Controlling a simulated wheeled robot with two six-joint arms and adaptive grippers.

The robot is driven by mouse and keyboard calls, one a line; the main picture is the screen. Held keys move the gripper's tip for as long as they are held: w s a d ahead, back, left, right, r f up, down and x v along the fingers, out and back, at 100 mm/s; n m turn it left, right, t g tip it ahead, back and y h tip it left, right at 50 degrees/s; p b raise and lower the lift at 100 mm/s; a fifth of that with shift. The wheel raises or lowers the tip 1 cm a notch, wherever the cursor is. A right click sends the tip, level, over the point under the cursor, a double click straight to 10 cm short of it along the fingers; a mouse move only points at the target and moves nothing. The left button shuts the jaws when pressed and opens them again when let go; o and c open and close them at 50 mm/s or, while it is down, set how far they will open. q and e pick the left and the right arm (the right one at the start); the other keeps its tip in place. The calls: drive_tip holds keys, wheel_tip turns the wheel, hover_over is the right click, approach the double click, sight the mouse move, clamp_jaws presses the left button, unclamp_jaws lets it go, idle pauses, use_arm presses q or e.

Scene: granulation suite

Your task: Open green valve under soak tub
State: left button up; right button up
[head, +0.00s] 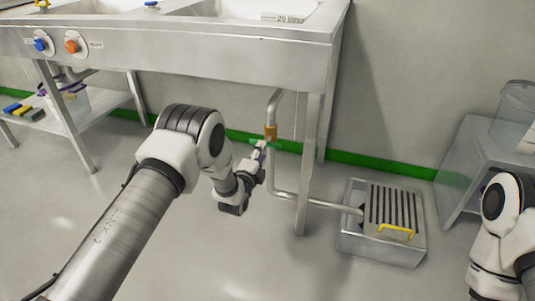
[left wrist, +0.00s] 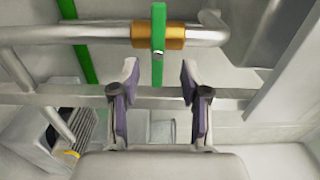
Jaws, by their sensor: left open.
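The green valve handle (left wrist: 158,45) sits on a brass valve body (left wrist: 174,36) in the drain pipe under the steel tub (head: 180,52). In the left wrist view the handle lies across the pipe. The brass body also shows in the head view (head: 270,132), with the green handle (head: 264,145) just below it. My left gripper (left wrist: 158,85) is open, its two fingers spread either side of the handle's line. The handle's lower end reaches toward the gap between the fingertips. I cannot tell how deep it sits between them. My right gripper is out of view.
The pipe (head: 281,185) bends down and runs right to a floor drain box (head: 352,245) with a slotted grate and yellow handle. A table leg (head: 304,170) stands close right of the valve. A side table (head: 490,150) is at the right; a low shelf (head: 95,112) is at left.

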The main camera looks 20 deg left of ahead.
sight(267, 141)
use_arm(q)
drive_tip(key=w+b, duration=0.1)
drive_tip(key=w, duration=0.4)
drive_tip(key=shift+w+f+b, duration=0.15)
drive_tip(key=shift+w+b, duration=0.25)
clamp_jaws()
